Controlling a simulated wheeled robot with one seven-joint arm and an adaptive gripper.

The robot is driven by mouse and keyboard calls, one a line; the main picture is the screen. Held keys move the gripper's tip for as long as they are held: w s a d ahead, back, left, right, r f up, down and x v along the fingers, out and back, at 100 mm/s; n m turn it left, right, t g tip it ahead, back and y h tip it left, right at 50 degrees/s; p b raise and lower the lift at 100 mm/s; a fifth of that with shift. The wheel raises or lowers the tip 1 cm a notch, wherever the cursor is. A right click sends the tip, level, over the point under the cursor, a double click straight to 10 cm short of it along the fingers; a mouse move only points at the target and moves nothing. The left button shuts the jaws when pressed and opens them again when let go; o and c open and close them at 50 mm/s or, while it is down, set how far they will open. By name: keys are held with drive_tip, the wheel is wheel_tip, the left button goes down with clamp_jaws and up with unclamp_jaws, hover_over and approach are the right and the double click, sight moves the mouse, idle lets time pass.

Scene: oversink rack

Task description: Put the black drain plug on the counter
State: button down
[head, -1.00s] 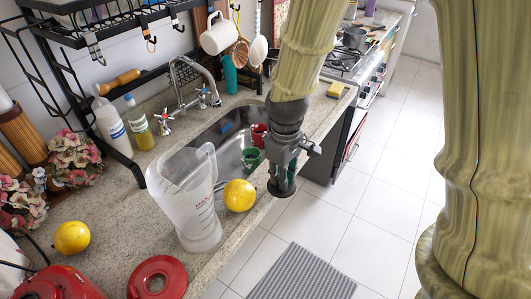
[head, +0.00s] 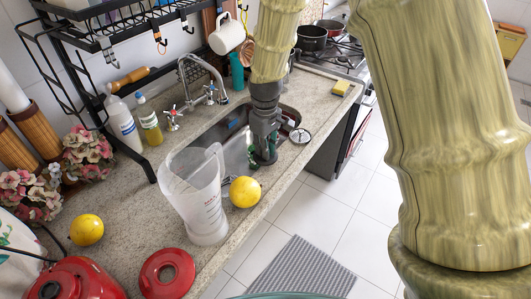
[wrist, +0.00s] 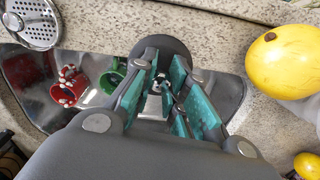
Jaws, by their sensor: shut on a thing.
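The black drain plug (wrist: 181,50) is a dark round disc in the wrist view, just beyond my fingertips. My gripper (wrist: 165,86) is shut on its small middle part, with teal pads on both sides. The plug appears over the sink's edge and the counter strip beside it; I cannot tell if it touches. In the head view my gripper (head: 264,157) points down at the sink's front edge, and the plug is hard to make out there. The stone counter (head: 125,205) runs around the sink (head: 236,150).
A red mug (wrist: 62,92) and a green mug (wrist: 108,82) are in the sink. A silver strainer (head: 300,136) lies on the counter right of my gripper. A sponge (head: 342,88) lies farther back.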

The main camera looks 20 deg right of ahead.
drive_tip(key=shift+f+p, duration=0.5)
drive_tip(key=shift+f, duration=1)
drive_tip(key=shift+f, duration=0.1)
drive_tip(key=c, duration=1.4)
unclamp_jaws()
drive_tip(key=shift+r+b, duration=1.55)
drive_tip(key=shift+r, duration=4.55)
